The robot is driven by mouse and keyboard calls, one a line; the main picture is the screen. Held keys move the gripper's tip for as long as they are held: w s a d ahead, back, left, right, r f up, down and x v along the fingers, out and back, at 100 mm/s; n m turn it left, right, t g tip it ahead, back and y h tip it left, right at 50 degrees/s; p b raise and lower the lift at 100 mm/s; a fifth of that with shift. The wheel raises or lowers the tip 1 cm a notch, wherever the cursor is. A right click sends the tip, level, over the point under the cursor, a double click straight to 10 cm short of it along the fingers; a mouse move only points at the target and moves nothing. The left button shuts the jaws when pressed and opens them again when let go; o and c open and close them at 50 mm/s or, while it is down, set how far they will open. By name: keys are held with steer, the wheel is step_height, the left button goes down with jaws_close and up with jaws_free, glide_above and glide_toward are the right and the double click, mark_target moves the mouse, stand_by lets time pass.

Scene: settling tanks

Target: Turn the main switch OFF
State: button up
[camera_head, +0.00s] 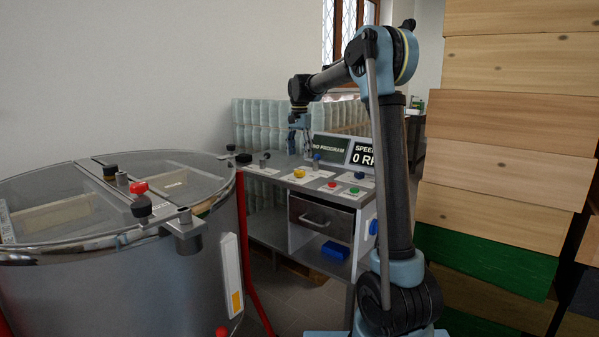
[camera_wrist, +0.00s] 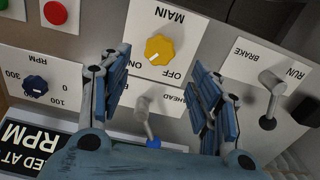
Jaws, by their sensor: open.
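The main switch is a yellow knob (camera_wrist: 159,49) on a white plate (camera_wrist: 178,25) marked MAIN, with ON and OFF labels. Its pale pointer mark appears turned toward the ON label. In the head view the yellow knob (camera_head: 299,173) sits on the console top. My gripper (camera_wrist: 161,75) is open and empty, with its blue padded fingers apart on either side of the knob in the wrist view. In the head view my gripper (camera_head: 299,144) hangs above the back of the console; contact with the knob is not visible.
Near the knob are a grey-handled lever (camera_wrist: 145,113) with a blue end, the brake lever (camera_wrist: 270,88), the blue RPM knob (camera_wrist: 36,86), and red (camera_wrist: 55,12) and green buttons. A steel tank (camera_head: 120,270) stands left, stacked wooden boxes (camera_head: 510,130) right. Displays (camera_head: 331,149) read NO PROGRAM.

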mark_target(299, 171)
step_height(299, 171, down, 8)
steer(key=shift+r, duration=0.1)
steer(key=shift+c, duration=0.2)
steer(key=c, duration=1)
